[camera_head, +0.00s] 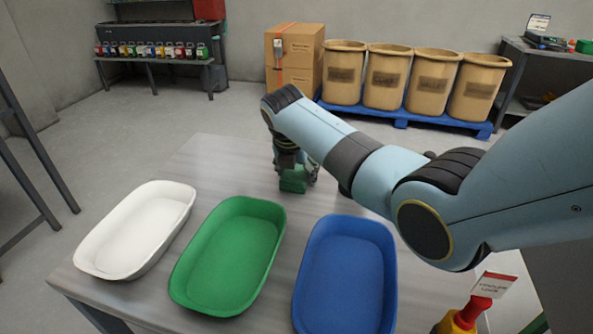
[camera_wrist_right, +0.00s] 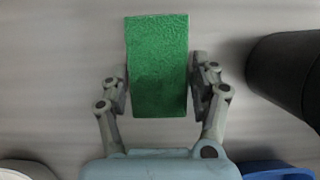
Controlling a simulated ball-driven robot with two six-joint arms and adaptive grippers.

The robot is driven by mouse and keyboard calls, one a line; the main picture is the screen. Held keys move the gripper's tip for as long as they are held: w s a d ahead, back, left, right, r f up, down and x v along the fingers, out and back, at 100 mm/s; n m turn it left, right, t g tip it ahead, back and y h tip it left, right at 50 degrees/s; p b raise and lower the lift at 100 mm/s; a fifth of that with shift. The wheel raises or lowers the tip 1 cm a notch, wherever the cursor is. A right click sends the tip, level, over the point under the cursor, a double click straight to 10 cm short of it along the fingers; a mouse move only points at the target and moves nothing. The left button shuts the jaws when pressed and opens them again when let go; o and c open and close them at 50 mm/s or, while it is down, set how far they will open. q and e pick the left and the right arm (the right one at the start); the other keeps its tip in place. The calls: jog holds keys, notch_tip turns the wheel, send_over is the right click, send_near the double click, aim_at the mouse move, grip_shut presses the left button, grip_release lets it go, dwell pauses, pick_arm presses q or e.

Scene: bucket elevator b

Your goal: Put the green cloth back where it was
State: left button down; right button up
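The green cloth (camera_wrist_right: 157,65) looks like a folded, rough-textured block. In the right wrist view it lies between the two fingers of my right gripper (camera_wrist_right: 160,85), with a finger against or very close to each long side. In the head view my right gripper (camera_head: 295,170) points down over the table behind the trays, and the green cloth (camera_head: 293,181) shows at its fingertips. The arm reaches in from the right. I cannot tell if the cloth touches the table. My left gripper is not in view.
White (camera_head: 140,228), green (camera_head: 230,254) and blue (camera_head: 345,278) trays stand along the table's (camera_head: 215,160) near side, looking empty. A black round object (camera_wrist_right: 285,75) stands close to the right gripper. A red-and-yellow item with a sign (camera_head: 483,303) is at front right.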

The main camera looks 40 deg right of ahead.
jog(key=o, duration=0.3)
jog(key=shift+r, duration=0.1)
jog(key=p+v, duration=0.1)
jog(key=v, duration=1.1)
jog(key=shift+r+p, duration=0.1)
jog(key=shift+p, duration=0.3)
